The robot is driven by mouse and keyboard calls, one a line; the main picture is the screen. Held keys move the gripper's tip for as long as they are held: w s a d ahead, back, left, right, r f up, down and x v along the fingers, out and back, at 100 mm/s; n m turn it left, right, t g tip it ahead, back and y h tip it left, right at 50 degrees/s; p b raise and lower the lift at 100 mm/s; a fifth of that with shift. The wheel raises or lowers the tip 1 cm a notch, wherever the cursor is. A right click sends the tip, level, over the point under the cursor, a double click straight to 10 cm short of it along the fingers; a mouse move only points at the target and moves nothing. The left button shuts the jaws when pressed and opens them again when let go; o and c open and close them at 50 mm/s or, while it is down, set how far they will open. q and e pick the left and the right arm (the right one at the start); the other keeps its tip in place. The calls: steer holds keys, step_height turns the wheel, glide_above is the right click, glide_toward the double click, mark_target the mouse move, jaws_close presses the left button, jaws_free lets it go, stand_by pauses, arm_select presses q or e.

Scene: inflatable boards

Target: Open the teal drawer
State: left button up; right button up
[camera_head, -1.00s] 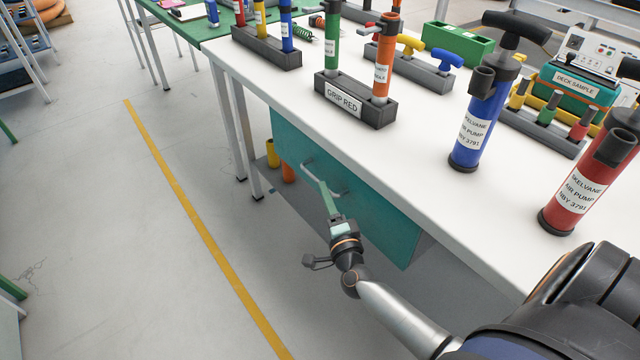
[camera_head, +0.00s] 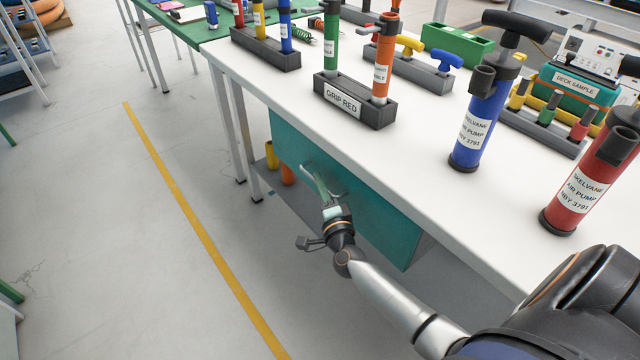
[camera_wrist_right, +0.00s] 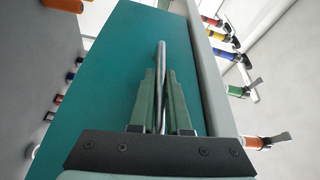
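The teal drawer (camera_head: 365,212) is under the white bench, its front upright and facing left. It also shows in the wrist view (camera_wrist_right: 125,60). Its metal bar handle (camera_wrist_right: 160,80) stands out from the front, and one end shows in the head view (camera_head: 310,168). My right gripper (camera_head: 320,182) is at the handle. In the wrist view its two pale green fingers (camera_wrist_right: 160,85) lie on either side of the bar, with narrow gaps, so it looks open around it. The drawer looks closed. My left gripper is not in view.
The white bench top (camera_head: 420,185) overhangs the drawer. A blue air pump (camera_head: 478,115), a red air pump (camera_head: 590,175) and a grey grip rack (camera_head: 355,100) stand on it. The floor left of the bench is clear around a yellow line (camera_head: 190,215).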

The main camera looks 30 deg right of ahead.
jaws_close()
stand_by(0.8)
steer(key=shift+a, duration=0.1)
